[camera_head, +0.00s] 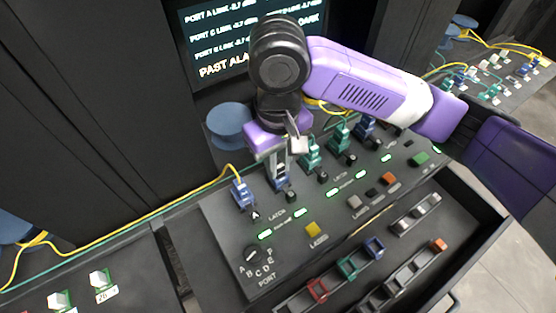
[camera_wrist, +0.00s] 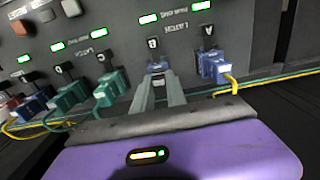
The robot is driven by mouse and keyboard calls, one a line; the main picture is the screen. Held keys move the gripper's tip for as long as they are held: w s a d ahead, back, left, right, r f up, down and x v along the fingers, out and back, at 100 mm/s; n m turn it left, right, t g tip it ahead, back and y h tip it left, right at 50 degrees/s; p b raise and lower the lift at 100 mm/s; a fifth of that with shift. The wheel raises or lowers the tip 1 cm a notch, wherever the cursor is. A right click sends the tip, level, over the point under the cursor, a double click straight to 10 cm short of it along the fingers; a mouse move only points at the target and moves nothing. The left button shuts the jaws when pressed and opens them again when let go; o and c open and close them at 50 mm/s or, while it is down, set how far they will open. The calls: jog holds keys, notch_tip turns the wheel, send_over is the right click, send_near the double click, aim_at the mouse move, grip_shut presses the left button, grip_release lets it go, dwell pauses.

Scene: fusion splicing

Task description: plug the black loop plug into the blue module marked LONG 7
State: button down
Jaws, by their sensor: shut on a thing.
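No LONG 7 marking is readable.
Green modules (camera_head: 311,153) and another blue module (camera_head: 367,129) stand in the same row, close beside my gripper. The console panel (camera_head: 225,222) carries lit green lamps, buttons and a port dial (camera_head: 254,254). A drawer in front holds racks with red, green and blue pieces (camera_head: 346,268).

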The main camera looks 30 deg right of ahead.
jog(key=c, duration=1.3)
grip_release()
jog(key=shift+r+p, duration=0.3)
jog(key=shift+r, duration=3.6)
